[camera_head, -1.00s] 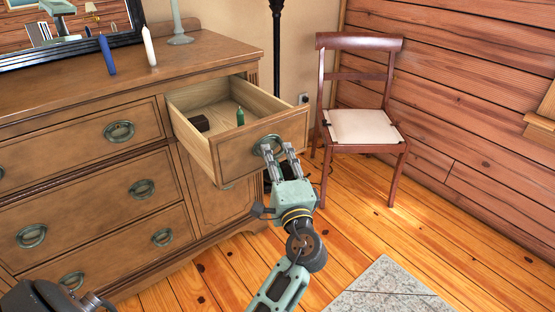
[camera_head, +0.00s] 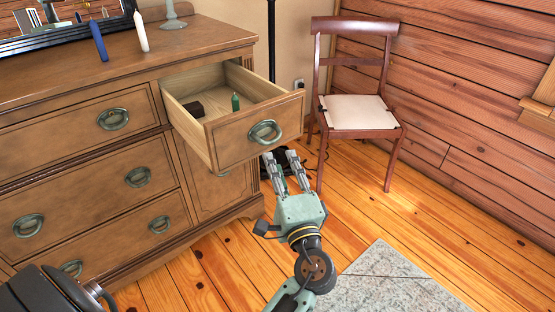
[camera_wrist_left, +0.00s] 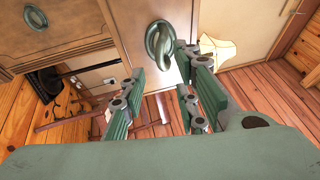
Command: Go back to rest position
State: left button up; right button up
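The top right drawer (camera_head: 243,136) of the wooden dresser stands pulled open. A ring handle (camera_head: 265,132) is on its front. Inside the drawer are a dark brown block (camera_head: 194,110) and a small green bottle-like item (camera_head: 235,102). My left gripper (camera_head: 279,156) is in front of and just below the drawer front, with its two fingers apart and nothing between them. In the left wrist view the handle (camera_wrist_left: 160,43) hangs just beyond the open fingertips (camera_wrist_left: 160,65), and looks clear of them. My right gripper is not in view.
The dresser (camera_head: 85,130) carries a blue candle (camera_head: 98,41), a white candle (camera_head: 141,31) and a mirror (camera_head: 60,30). A chair (camera_head: 357,112) with a pale seat stands right of the drawer. A grey rug (camera_head: 390,280) lies on the open wooden floor.

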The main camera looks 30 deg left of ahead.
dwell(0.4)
